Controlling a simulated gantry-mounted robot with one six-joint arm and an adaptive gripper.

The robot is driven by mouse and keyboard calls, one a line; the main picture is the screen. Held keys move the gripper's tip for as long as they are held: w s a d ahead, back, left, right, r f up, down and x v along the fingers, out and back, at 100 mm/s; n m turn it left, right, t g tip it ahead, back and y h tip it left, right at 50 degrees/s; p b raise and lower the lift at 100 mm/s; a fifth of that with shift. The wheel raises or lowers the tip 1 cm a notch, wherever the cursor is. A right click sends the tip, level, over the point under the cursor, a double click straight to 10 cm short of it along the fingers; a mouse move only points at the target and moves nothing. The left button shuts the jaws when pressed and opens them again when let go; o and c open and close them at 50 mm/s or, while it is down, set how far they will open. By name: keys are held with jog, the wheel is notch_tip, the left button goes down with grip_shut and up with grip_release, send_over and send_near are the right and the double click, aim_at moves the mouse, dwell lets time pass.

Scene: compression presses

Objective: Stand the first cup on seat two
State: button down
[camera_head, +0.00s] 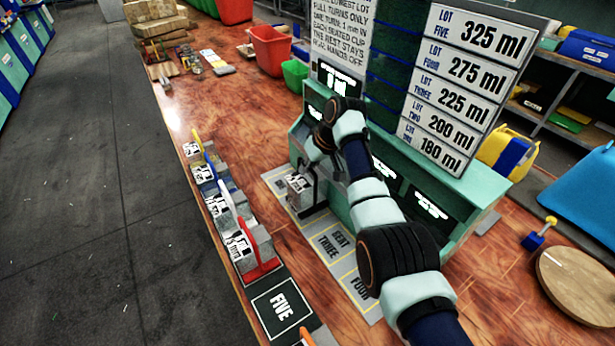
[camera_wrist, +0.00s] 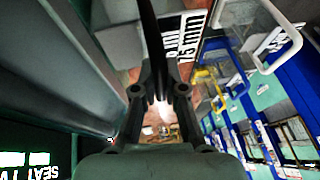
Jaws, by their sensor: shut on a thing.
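The seat mat reads THREE and FOUR nearer the camera; the seat under the cup is mostly hidden. I cannot tell whether the cup touches the mat.
More labelled cups with coloured handles (camera_head: 240,250) stand in a row left of the mat, near the table edge, above a black FIVE marker (camera_head: 281,309). The green press housing (camera_head: 470,222) stands close behind my arm. Red bin (camera_head: 271,48) and green bin (camera_head: 294,74) are farther back.

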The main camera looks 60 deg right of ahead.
aim_at(306, 177)
jog(key=shift+f, duration=1.6)
jog(key=shift+f, duration=0.2)
jog(key=c, duration=1.2)
grip_release()
jog(key=shift+c, duration=0.2)
jog(key=p+v, duration=0.3)
jog(key=v, duration=0.9)
jog(key=shift+r, duration=0.15)
jog(key=shift+r, duration=0.1)
